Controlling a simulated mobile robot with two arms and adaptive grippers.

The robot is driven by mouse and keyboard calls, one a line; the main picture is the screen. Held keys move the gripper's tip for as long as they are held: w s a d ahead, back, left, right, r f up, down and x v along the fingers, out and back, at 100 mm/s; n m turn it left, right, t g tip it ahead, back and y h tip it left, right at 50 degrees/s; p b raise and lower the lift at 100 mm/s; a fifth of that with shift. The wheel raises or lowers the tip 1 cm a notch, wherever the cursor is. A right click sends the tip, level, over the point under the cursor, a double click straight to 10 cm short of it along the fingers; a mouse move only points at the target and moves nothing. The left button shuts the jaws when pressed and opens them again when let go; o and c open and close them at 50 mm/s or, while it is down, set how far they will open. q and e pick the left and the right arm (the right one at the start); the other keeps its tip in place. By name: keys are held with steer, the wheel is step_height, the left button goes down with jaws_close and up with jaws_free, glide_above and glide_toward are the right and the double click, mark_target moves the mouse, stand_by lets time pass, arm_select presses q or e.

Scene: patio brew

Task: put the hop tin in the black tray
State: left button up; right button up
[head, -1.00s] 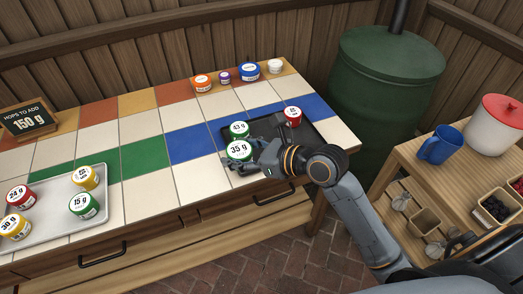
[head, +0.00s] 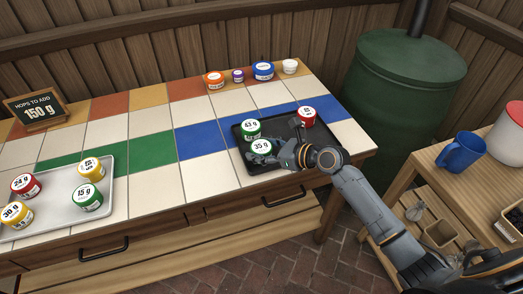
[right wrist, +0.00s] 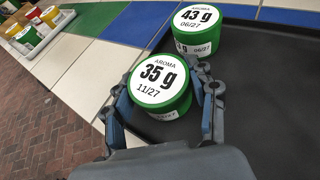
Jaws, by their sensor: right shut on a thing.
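My right gripper (head: 265,157) is shut on a green hop tin with a white lid marked 35 g (head: 261,147). In the right wrist view the fingers (right wrist: 165,98) sit on either side of this tin (right wrist: 160,82). The tin is at the left front part of the black tray (head: 285,163); I cannot tell whether its base touches the tray floor. A green 43 g tin (head: 251,129) stands close behind it in the tray. A red tin (head: 306,117) stands at the tray's back right. My left gripper is out of view.
A pale tray (head: 121,180) at left holds several red, yellow and green tins. Several more tins (head: 263,71) line the table's back edge. A sign (head: 36,107) reads 150 g. A side table with a blue mug (head: 460,152) stands right. The tray's right part is bare.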

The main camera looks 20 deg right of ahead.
steer(key=o, duration=1.1)
steer(key=shift+o, duration=0.2)
steer(key=shift+r, duration=0.1)
steer(key=v, duration=1.2)
steer(key=shift+p, duration=0.45)
